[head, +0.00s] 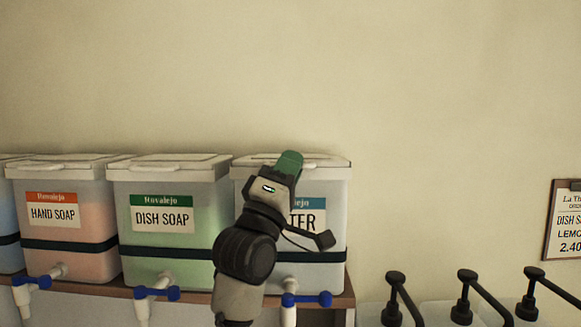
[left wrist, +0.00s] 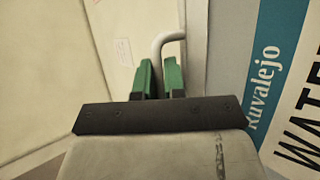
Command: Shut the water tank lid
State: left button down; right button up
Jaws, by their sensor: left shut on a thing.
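The water tank (head: 333,225) is the rightmost drum in the head view, clear-walled with a teal label partly hidden by my left arm. Its pale lid (head: 335,160) looks roughly level on top, like the neighbouring lids; I cannot tell whether a small gap is left. My left gripper (head: 289,163) is at the lid's front edge, its green fingers over the top. In the left wrist view the fingers (left wrist: 160,78) are shut on the lid's white curved handle (left wrist: 166,39), which rises between them. The tank's label (left wrist: 283,90) is at the right there. My right gripper is not in view.
The dish soap drum (head: 165,220) and hand soap drum (head: 62,215) stand close to the left, lids down. Taps with blue handles (head: 306,299) stick out in front. Black pump bottles (head: 466,287) and a price sign (head: 566,220) are at the right. The wall above is bare.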

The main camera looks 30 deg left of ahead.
pick_arm(q)
jog(key=shift+f, duration=0.55)
jog(key=shift+w+f, duration=0.1)
jog(key=c, duration=1.5)
grip_release()
jog(key=b+v, duration=0.3)
jog(key=v, duration=0.8)
